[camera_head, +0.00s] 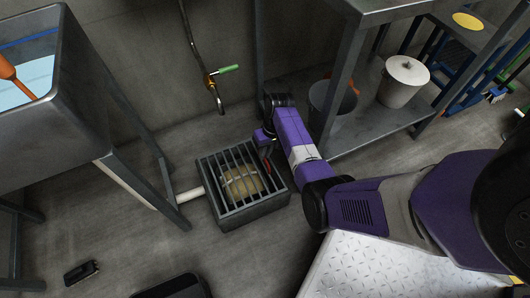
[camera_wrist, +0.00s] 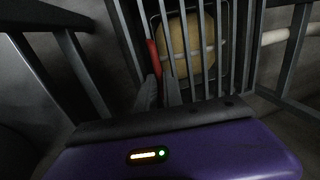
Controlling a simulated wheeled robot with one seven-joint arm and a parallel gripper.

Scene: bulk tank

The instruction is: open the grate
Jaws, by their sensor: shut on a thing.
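The grate (camera_head: 228,177) is a set of dark parallel metal bars lying flat over a low box on the floor. A round tan thing shows below its bars. In the wrist view the grate (camera_wrist: 200,70) fills the upper middle, with the tan thing behind the bars. A red handle (camera_wrist: 153,58) stands at the grate's edge; it also shows in the head view (camera_head: 268,166). My gripper (camera_wrist: 160,85) is at this handle with its fingers shut on it. The exact contact is partly hidden by the fingers.
A pale pipe (camera_head: 190,194) meets the box's left side. A steel tank on legs (camera_head: 100,130) stands left. A hanging hose with a green handle (camera_head: 228,69) is behind. A metal shelf (camera_head: 380,115) with a white pot (camera_head: 403,83) stands right.

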